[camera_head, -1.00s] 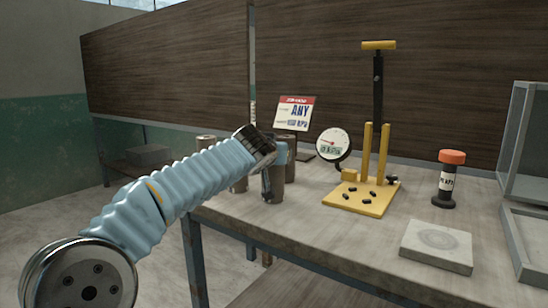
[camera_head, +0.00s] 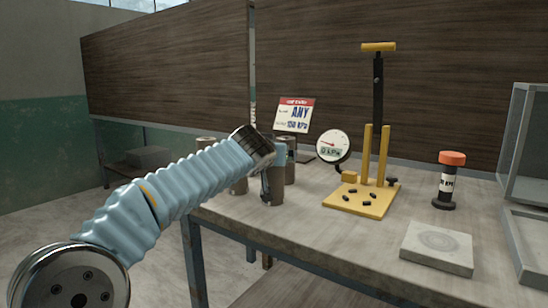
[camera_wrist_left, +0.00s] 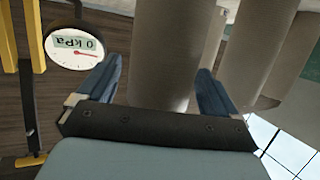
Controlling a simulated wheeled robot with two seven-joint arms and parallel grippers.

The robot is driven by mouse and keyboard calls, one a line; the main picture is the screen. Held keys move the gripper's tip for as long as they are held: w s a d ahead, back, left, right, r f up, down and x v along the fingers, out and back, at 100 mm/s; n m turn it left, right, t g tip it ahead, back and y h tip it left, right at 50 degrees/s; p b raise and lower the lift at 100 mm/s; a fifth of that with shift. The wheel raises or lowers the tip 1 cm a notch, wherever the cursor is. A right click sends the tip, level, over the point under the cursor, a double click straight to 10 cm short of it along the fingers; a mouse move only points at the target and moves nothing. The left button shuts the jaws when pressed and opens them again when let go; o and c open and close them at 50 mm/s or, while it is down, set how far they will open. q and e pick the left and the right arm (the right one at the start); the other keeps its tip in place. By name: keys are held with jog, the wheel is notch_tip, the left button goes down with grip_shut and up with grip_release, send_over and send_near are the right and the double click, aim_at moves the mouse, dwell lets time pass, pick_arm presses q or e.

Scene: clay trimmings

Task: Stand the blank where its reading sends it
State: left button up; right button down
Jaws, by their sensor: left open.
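Several grey-brown cylindrical blanks stand grouped at the left end of the bench, one of them at the front (camera_head: 273,190) and one behind it to the right (camera_head: 290,172). My left gripper (camera_head: 276,163) is at this group and partly covers it. In the left wrist view the open jaws (camera_wrist_left: 151,80) have a cylinder (camera_wrist_left: 165,60) between them in the picture; whether they touch it I cannot tell. A round gauge (camera_head: 333,146) on the yellow stand (camera_head: 350,205) reads 0 kPa, also in the wrist view (camera_wrist_left: 75,50). A card (camera_head: 294,115) reads ANY and apparently 150 kPa.
The yellow stand has a tall black column with a yellow handle and small black pieces on its base. A glass-sided case (camera_head: 520,140) bounds the right. The front bench middle is clear.

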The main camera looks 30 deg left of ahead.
pick_arm(q)
jog(key=b+v, duration=0.1)
jog(key=v, duration=1)
jog(key=shift+f, duration=0.1)
